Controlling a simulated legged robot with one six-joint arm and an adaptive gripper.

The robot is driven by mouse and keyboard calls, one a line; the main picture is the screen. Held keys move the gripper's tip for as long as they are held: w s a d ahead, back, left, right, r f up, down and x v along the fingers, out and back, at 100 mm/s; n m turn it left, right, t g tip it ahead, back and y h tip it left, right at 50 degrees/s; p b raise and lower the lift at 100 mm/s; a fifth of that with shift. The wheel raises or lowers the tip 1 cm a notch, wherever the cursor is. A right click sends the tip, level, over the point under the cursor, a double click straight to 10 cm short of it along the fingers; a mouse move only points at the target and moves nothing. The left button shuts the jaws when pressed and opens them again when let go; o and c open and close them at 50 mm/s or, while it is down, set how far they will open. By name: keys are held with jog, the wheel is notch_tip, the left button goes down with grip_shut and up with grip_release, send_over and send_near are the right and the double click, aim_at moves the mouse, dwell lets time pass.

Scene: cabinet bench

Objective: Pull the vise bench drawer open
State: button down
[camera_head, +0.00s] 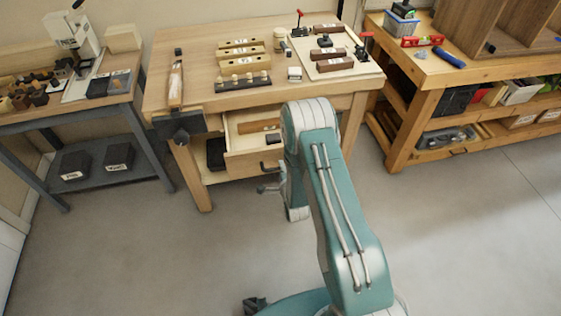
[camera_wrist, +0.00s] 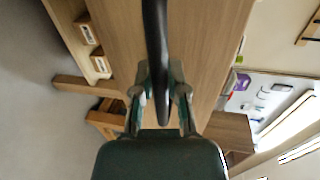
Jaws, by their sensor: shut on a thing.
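The vise bench (camera_head: 200,62) is a light wooden table with a dark vise (camera_head: 180,125) at its front left corner. Its drawer (camera_head: 240,162) stands partly open under the top, with a wooden block (camera_head: 258,125) visible inside. A dark bar handle (camera_head: 271,167) is on the drawer front. My gripper (camera_head: 268,186) is at this handle, partly hidden by my arm. In the wrist view, the handle (camera_wrist: 155,40) runs between the two fingers of my gripper (camera_wrist: 160,92), which is shut on it. The right part of the drawer is hidden behind my arm.
Wooden blocks and a board with red-handled clamps (camera_head: 335,52) lie on the benchtop. A grey-framed bench (camera_head: 50,110) stands at left, and a wooden workbench (camera_head: 430,75) with stocked shelves at right. The floor in front is clear.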

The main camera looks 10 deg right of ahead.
jog(key=shift+s+a+f, duration=0.1)
jog(key=shift+s+f, duration=0.05)
jog(key=shift+s, duration=1)
jog(key=shift+s+a+f, duration=0.1)
jog(key=shift+s+f, duration=0.05)
jog(key=shift+s, duration=0.95)
jog(key=c, duration=0.6)
grip_release()
jog(key=shift+w, duration=0.1)
jog(key=shift+c, duration=0.2)
jog(key=shift+r, duration=0.1)
jog(key=v, duration=1.1)
jog(key=shift+s, duration=0.4)
jog(key=shift+r, duration=0.1)
